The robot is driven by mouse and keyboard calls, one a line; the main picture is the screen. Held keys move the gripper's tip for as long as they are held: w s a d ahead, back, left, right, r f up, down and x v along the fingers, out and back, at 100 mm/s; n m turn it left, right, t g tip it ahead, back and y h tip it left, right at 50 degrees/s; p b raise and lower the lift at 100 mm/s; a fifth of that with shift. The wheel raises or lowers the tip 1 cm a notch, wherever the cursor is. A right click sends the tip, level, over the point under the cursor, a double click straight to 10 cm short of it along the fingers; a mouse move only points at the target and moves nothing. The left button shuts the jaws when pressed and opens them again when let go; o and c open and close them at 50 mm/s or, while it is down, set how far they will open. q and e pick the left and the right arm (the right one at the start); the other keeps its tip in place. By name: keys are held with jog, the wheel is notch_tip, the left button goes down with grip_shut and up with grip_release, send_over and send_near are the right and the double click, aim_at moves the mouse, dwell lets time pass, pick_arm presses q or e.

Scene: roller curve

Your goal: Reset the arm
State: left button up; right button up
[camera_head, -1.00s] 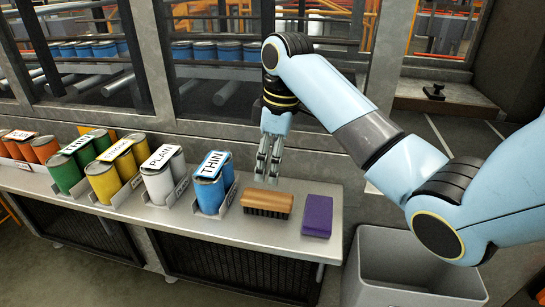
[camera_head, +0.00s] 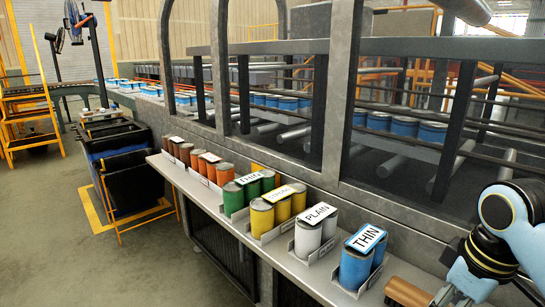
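My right arm (camera_head: 520,225) comes in at the lower right corner in the head view, light blue with a black and gold wrist. My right gripper (camera_head: 452,297) points down at the bottom edge, just right of a brown wooden-backed brush (camera_head: 408,292). Its fingers are small and partly cut off, so I cannot tell whether they are open or shut, or whether they touch the brush. I see nothing held in it. My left gripper is not in view.
Behind a frame runs a roller conveyor with blue cans (camera_head: 405,128). A dark blue bin (camera_head: 125,165) and open floor lie left.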

jog(key=s+a+r+m+t+h, duration=0.15)
jog(key=s+m, duration=0.35)
jog(key=s, duration=1.3)
notch_tip(320, 180, down, 34)
jog(key=s+d+f+g+b, duration=0.1)
jog(key=s+d+b, duration=0.1)
jog(key=b, duration=0.6)
jog(key=s+f+g+b, duration=0.1)
jog(key=s+f+b, duration=0.4)
jog(key=s+f, duration=1.3)
notch_tip(320, 180, down, 3)
jog(key=shift+d+r+m, duration=0.1)
jog(key=shift+d+m, duration=0.2)
jog(key=shift+d, duration=0.05)
